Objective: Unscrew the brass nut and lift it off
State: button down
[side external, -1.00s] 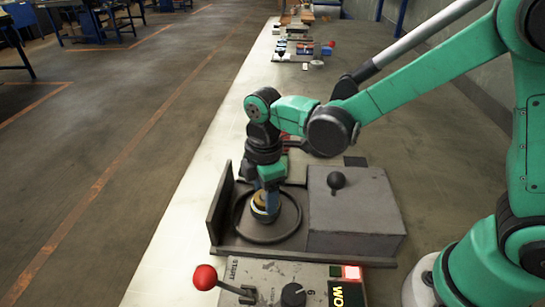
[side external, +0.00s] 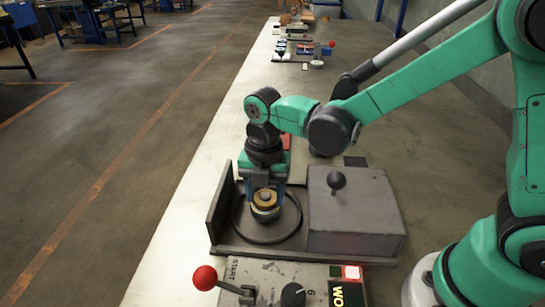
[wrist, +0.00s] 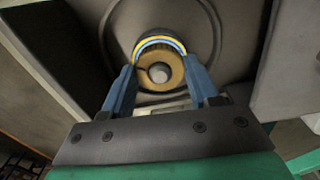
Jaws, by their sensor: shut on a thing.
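The brass nut (side external: 265,199) sits at the middle of the round dark disc (side external: 290,230) in the grey fixture. In the wrist view the brass nut (wrist: 150,82) is a ring with a grey stud end in its centre and a yellow and blue band along its far edge. My gripper (side external: 265,205) points down over the disc. In the wrist view my gripper's blue fingers (wrist: 160,78) are shut on the nut from both sides. Whether the nut is clear of the disc cannot be told.
A grey block with a black knob (side external: 337,180) stands right of the disc, and an upright wall (side external: 221,205) stands on its left. In front is a control panel with a red ball lever (side external: 205,277). Several small items lie at the bench's far end.

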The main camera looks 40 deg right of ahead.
jog(key=shift+r, duration=2.5)
